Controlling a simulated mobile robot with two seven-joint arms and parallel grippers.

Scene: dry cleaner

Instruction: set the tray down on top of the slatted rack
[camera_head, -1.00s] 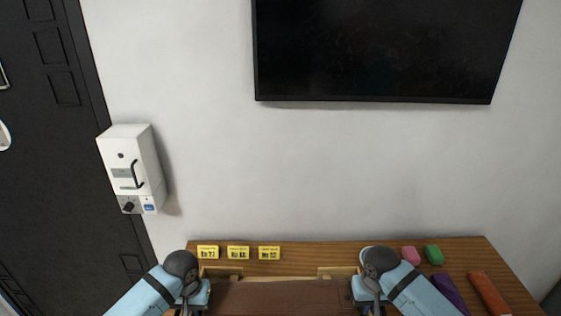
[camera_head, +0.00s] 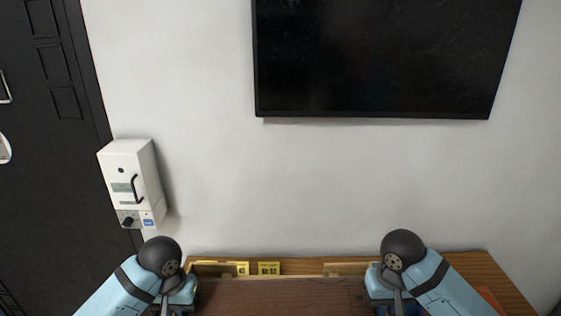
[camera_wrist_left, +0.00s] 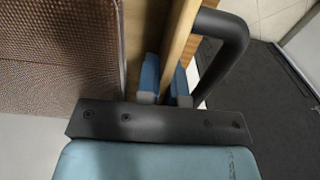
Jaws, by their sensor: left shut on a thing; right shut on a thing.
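The tray (camera_head: 280,296) is a brown textured panel with a pale wooden rim, low in the middle of the head view between my two arms. My left gripper (camera_head: 186,290) is shut on its left side and my right gripper (camera_head: 376,288) on its right side. In the left wrist view, the left gripper's blue fingers (camera_wrist_left: 164,82) sit on either side of the wooden rim (camera_wrist_left: 179,35), with the brown surface (camera_wrist_left: 60,55) to the left. The tray's near part is cut off by the head view. I cannot make out the slatted rack.
A wooden tabletop (camera_head: 460,264) lies behind the tray against the wall, with yellow cards (camera_head: 268,268) partly hidden by the tray. An orange item (camera_head: 489,297) shows at right. A white box (camera_head: 132,182) and a black screen (camera_head: 375,58) are on the wall.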

